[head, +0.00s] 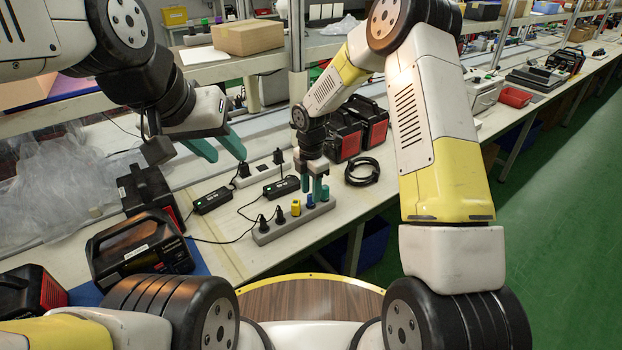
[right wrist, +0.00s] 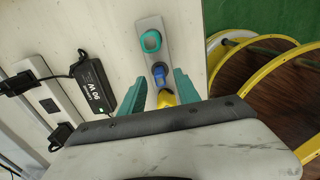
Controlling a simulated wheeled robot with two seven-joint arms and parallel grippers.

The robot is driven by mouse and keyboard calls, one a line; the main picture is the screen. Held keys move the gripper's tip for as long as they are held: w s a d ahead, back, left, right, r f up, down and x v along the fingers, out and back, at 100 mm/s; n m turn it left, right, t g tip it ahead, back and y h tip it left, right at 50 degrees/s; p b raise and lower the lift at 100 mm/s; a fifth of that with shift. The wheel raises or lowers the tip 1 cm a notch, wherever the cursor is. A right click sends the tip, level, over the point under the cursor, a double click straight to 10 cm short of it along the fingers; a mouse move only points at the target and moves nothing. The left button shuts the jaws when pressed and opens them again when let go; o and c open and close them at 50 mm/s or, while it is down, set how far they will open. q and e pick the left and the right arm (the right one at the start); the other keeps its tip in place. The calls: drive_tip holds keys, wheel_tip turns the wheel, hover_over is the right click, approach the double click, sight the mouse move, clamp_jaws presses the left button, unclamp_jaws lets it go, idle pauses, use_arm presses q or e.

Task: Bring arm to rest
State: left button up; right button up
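My left gripper (head: 218,148) hangs over the left side of the bench, its teal fingers apart and empty. My right gripper (head: 312,180) points down above the grey power strip (head: 272,232). In the right wrist view its fingers (right wrist: 159,92) are apart, one on each side of the strip's line. A yellow plug (head: 295,208) and a blue plug (head: 310,201) stand in the strip; in the right wrist view the yellow plug (right wrist: 166,99) shows between the fingers, partly hidden by the gripper body. A teal round piece (right wrist: 150,41) sits at the strip's end.
Black adapters (head: 212,200) and a second strip (head: 262,174) lie left of the right gripper. A coiled black cable (head: 362,171) and black-red units (head: 345,137) are behind it. A black-red device (head: 140,248) stands at front left. A wooden-topped yellow-rimmed reel (head: 310,298) is in front.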

wheel_tip(320, 180, up, 5)
drive_tip(key=shift+r, duration=0.1)
drive_tip(key=s+d+r+m+t, duration=0.1)
drive_tip(key=s+d+r+m, duration=0.35)
drive_tip(key=r, duration=0.45)
drive_tip(key=s+d+r+m+t, duration=0.2)
drive_tip(key=s+d+r+m, duration=0.3)
drive_tip(key=r, duration=0.4)
drive_tip(key=s+d+r+m+t+y, duration=0.1)
drive_tip(key=s+d+r+m, duration=0.1)
drive_tip(key=s+r+m, duration=0.2)
drive_tip(key=s+d+r+m+t+y, duration=0.1)
drive_tip(key=s+d+r+m+t, duration=0.1)
drive_tip(key=s+m, duration=0.9)
drive_tip(key=shift+s+d+r, duration=0.35)
drive_tip(key=shift+s+r, duration=0.5)
drive_tip(key=shift+s, duration=0.2)
